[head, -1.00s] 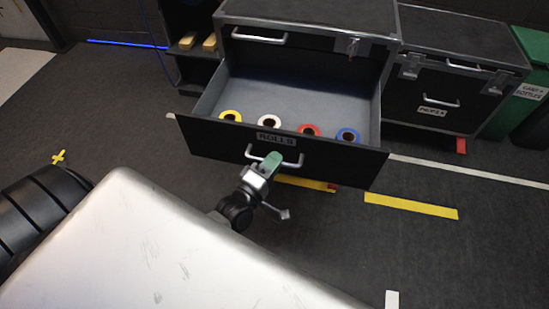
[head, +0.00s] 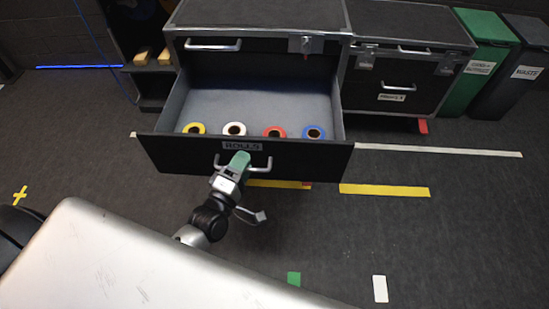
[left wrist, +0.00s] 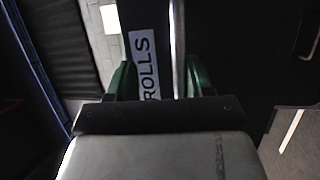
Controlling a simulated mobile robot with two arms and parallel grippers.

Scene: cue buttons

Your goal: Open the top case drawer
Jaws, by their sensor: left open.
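A black case (head: 262,14) with metal edges stands at the back. Its upper front has a silver handle (head: 213,45) and a lock with a key (head: 305,45), and this part is closed. Below it, the drawer labelled ROLLS (head: 310,158) is pulled far out. My left gripper (head: 238,163), with green fingers, is at this drawer's handle (head: 262,163). In the left wrist view, the open fingers (left wrist: 162,82) stand on either side of the handle bar (left wrist: 178,45). Contact with the bar is unclear. My right gripper is not in view.
Yellow (head: 194,128), white (head: 234,129), red (head: 274,132) and blue (head: 314,133) rolls lie in the drawer. A second case (head: 408,80) and green bin (head: 478,70) stand right. The floor (head: 440,245) is clear at front right.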

